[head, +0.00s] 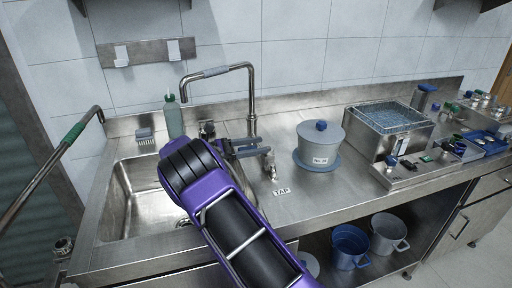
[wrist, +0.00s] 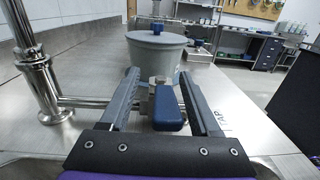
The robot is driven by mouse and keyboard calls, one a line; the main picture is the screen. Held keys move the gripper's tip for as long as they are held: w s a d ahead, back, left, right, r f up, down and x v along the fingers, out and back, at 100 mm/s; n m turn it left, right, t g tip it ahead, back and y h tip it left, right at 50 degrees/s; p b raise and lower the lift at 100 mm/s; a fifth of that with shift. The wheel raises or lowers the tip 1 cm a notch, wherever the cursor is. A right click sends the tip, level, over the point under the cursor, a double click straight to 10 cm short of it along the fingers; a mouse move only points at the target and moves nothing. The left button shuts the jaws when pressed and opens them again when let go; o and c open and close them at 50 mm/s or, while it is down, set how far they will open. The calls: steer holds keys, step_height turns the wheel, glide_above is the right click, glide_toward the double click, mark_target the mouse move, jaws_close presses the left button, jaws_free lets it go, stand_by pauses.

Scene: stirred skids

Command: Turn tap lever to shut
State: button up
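The tap lever (wrist: 168,110) has a blue grip and shows in the wrist view between the two fingers of my gripper (wrist: 159,76). The fingers are apart on either side of it, with a gap visible at each side. A metal valve body stands just behind the blue grip. In the head view my gripper (head: 256,148) reaches right over the counter beside the sink, next to the small metal tap (head: 271,166). My arm hides part of the sink there. A "TAP" label (head: 282,191) lies on the counter in front of the tap.
The tall spout (head: 252,95) rises behind my gripper. A grey lidded pot (head: 320,150) stands to the right, on a blue base. The sink basin (head: 140,205) is on the left, with a green bottle (head: 173,118) behind it. A metal bath (head: 388,130) stands further right.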

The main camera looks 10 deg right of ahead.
steer(key=shift+s+f, duration=0.1)
steer(key=shift+a, duration=0.35)
steer(key=s+a, duration=0.1)
steer(key=a, duration=1)
steer(key=shift+s, duration=0.35)
